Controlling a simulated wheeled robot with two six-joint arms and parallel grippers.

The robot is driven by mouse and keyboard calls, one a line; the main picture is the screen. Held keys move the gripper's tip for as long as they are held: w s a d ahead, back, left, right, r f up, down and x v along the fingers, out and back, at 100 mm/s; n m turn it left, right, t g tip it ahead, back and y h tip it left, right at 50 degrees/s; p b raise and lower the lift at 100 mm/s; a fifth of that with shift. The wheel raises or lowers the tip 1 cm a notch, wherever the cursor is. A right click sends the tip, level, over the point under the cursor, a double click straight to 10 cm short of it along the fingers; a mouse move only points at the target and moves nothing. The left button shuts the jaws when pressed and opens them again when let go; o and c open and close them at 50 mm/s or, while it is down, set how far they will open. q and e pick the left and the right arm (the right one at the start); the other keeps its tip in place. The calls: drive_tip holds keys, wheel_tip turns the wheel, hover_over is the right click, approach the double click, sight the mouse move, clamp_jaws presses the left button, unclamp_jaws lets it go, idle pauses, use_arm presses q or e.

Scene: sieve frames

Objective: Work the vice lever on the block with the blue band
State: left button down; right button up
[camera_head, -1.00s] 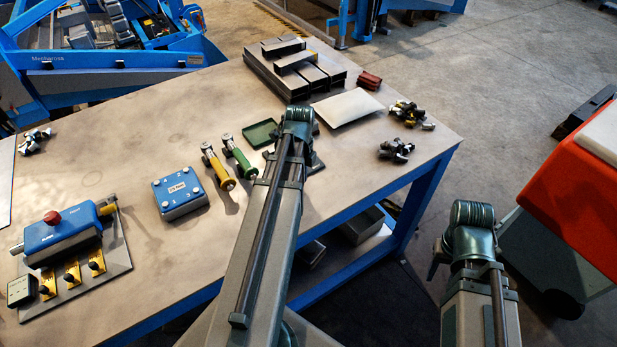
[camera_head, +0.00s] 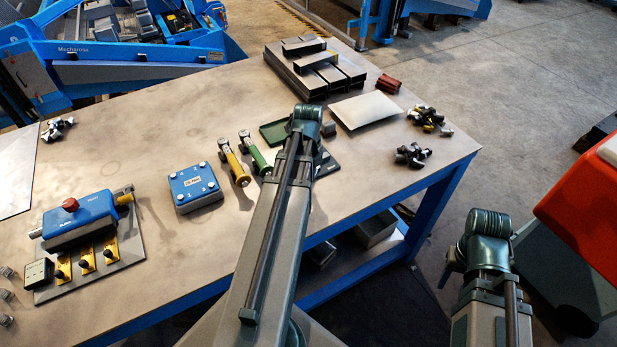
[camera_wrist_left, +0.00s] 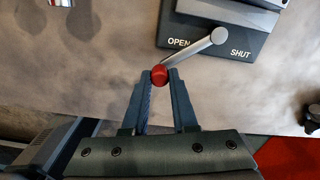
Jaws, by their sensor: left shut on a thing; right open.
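In the left wrist view the vice's dark base plate (camera_wrist_left: 245,42) carries the words OPEN and SHUT. A silver lever (camera_wrist_left: 192,54) runs from its pivot down and left, just below the word OPEN, to a red knob (camera_wrist_left: 160,74). My left gripper (camera_wrist_left: 160,80) is shut on that knob. In the head view my left arm covers most of the vice; a dark plate edge (camera_head: 327,165) shows beside it. No blue band can be seen on the vice. My right gripper (camera_head: 449,271) is open and empty, out beyond the bench's front edge.
A yellow-handled tool (camera_head: 236,170) and a green-handled one (camera_head: 256,158) lie left of my left arm, near a green tray (camera_head: 272,133). A blue box (camera_head: 195,187) and a blue switch unit (camera_head: 80,222) stand further left.

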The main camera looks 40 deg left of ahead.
use_arm(q)
drive_tip(key=c, duration=0.7)
unclamp_jaws()
drive_tip(key=shift+a, duration=0.1)
drive_tip(key=shift+r, duration=0.1)
wheel_tip(320, 180, up, 14)
drive_tip(key=p, duration=1.3)
drive_tip(key=shift+f+p, duration=0.2)
drive_tip(key=shift+p, duration=0.2)
drive_tip(key=s+d+f+n+b, duration=0.1)
drive_tip(key=d+f+n+b, duration=0.3)
drive_tip(key=d, duration=0.7)
drive_tip(key=s+d+f+n+b, duration=0.2)
drive_tip(key=d+f+n+b, duration=0.2)
drive_tip(key=d, duration=0.8)
drive_tip(key=s+d+f+n+y+b, duration=0.1)
drive_tip(key=d+f+n+b, duration=0.3)
drive_tip(key=d+n, duration=0.3)
drive_tip(key=d, duration=0.5)
drive_tip(key=shift+s+n, duration=0.3)
drive_tip(key=shift+n, duration=0.1)
